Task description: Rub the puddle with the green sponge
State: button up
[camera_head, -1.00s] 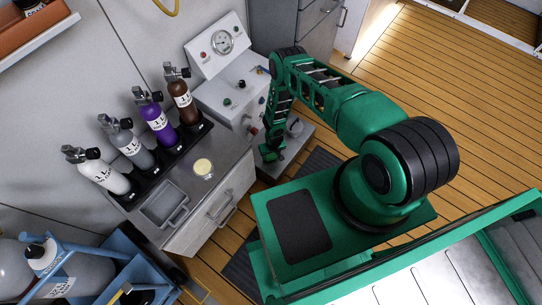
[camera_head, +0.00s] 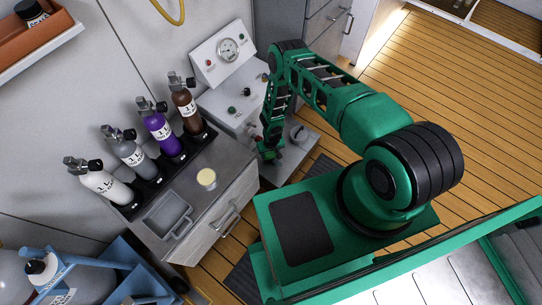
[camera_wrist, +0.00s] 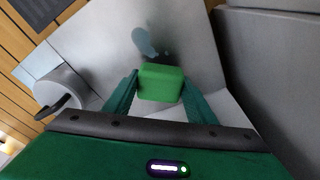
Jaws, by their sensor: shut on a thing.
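The green sponge (camera_wrist: 160,82) is a bright green block in the wrist view. My gripper (camera_wrist: 157,86) is shut on it, with one finger on each side. The puddle (camera_wrist: 145,42) is a small pale blue-grey patch with a few drops beside it, on the grey surface (camera_wrist: 190,32) beyond the sponge. In the wrist view the sponge appears just short of the puddle; I cannot tell whether it touches the surface. In the head view my gripper (camera_head: 269,153) is over the low grey surface beside the panel; the sponge is hard to tell apart there and the puddle is not visible.
The white gauge panel (camera_head: 228,88) rises behind. Several gas bottles (camera_head: 158,130), a yellow-topped cup (camera_head: 207,179) and a grey tray (camera_head: 188,221) occupy the left counter.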

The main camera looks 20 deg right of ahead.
aim_at(270, 153)
jog(key=shift+r, duration=2.25)
jog(key=shift+r, duration=0.1)
